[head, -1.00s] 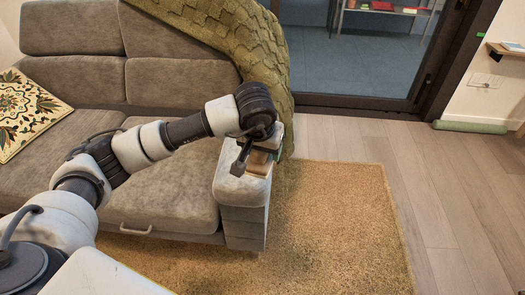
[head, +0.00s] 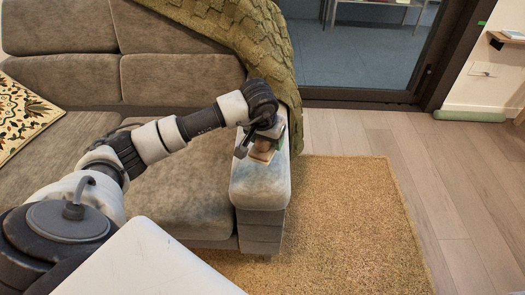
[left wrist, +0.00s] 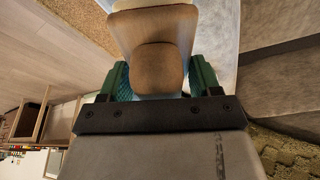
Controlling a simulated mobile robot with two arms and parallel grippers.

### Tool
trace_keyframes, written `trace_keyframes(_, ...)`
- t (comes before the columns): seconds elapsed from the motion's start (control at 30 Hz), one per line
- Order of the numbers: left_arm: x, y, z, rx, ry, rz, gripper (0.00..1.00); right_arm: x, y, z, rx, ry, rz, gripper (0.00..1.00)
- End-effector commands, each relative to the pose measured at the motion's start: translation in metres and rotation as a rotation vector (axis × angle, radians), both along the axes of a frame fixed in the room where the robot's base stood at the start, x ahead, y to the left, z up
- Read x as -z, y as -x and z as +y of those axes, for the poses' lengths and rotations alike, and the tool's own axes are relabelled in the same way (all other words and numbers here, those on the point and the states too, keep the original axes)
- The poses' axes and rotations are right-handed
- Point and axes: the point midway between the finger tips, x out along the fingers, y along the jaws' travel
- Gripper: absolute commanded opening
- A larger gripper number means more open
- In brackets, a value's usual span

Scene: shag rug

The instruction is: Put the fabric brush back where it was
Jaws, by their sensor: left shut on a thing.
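The fabric brush (head: 263,150) is a tan wooden piece at the end of my left arm, over the top of the sofa's armrest (head: 259,190). My left gripper (head: 258,146) is shut on it. In the left wrist view the brown wooden brush (left wrist: 155,42) sits between the two green-padded fingers of the gripper (left wrist: 157,80). A pale edge shows at its far end. I cannot tell whether the brush touches the armrest. My right gripper is not in view.
The grey sofa (head: 180,80) fills the left, with a green knitted throw (head: 240,35) over its back and a patterned cushion (head: 25,115). A tan shag rug (head: 345,215) lies right of the armrest. Wooden floor (head: 430,190) beyond is clear.

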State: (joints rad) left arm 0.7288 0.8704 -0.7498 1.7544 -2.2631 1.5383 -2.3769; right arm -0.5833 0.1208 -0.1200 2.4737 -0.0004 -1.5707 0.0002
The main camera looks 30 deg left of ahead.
Motion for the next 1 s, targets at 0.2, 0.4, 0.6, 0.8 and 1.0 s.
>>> trace_keyframes(0.2, 0.011, 0.004, 0.013, 0.000, 0.001, 0.000, 0.41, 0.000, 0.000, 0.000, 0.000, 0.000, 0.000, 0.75)
trace_keyframes(0.4, 0.039, 0.005, 0.012, 0.001, 0.003, 0.004, 0.41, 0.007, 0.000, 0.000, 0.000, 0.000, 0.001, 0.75)
trace_keyframes(0.6, 0.048, 0.004, 0.013, 0.001, 0.000, -0.002, 0.41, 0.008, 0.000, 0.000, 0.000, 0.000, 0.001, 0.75)
trace_keyframes(0.8, 0.048, 0.004, 0.013, 0.001, 0.000, -0.001, 0.41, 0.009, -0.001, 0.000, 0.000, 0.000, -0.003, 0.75)
trace_keyframes(1.0, 0.050, 0.004, 0.013, 0.001, 0.000, -0.001, 0.41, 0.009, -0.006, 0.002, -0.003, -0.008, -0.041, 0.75)
